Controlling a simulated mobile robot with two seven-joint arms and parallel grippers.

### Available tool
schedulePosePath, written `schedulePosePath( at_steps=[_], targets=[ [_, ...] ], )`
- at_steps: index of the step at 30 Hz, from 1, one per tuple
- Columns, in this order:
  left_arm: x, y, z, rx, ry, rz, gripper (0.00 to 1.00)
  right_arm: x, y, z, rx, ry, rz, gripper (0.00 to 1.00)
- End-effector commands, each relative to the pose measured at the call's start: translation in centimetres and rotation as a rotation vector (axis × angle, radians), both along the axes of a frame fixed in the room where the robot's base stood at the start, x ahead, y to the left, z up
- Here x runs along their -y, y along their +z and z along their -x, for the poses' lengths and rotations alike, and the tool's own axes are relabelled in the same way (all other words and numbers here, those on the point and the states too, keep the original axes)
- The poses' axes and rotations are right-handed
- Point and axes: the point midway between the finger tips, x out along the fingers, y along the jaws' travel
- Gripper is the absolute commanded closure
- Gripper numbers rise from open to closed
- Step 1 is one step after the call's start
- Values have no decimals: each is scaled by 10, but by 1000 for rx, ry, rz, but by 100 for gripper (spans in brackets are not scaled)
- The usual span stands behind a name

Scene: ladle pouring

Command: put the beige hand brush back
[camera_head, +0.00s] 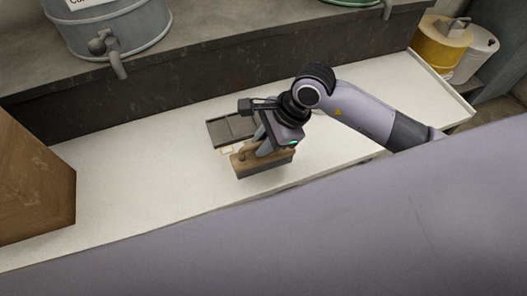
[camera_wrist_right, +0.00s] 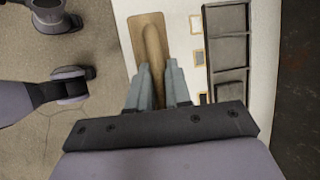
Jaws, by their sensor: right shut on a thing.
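The beige hand brush (camera_head: 245,162) has a light wooden body with dark bristles below, over the white counter in the head view. In the right wrist view the brush (camera_wrist_right: 152,22) shows its long back and raised handle. My right gripper (camera_head: 262,148) is shut on the handle; its fingers (camera_wrist_right: 158,85) lie on both sides of it. Whether the bristles touch the counter I cannot tell. My left gripper is not in the head view; arm parts of mine show at the left of the wrist view.
A dark tray with compartments (camera_head: 228,131) lies on the white counter (camera_head: 130,150) just behind the brush; it also shows in the wrist view (camera_wrist_right: 228,18). Small light-framed squares (camera_wrist_right: 197,24) lie between them. A wooden box (camera_head: 35,185) stands left. A metal drum (camera_head: 110,30) stands on the ledge behind.

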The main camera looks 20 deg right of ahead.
Motion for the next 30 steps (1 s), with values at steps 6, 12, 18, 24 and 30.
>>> schedulePosePath(
  at_steps=[6,12,18,24,30],
  targets=[
    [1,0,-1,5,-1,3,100,0,-25,1,-3,-2,0,100],
    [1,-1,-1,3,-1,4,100,0,-43,0,2,1,-2,100],
    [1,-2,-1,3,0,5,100,0,-43,0,2,0,-1,100],
    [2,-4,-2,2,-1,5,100,0,-46,0,1,0,-1,56],
    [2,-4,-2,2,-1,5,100,0,-46,0,0,0,0,56]
  ],
)
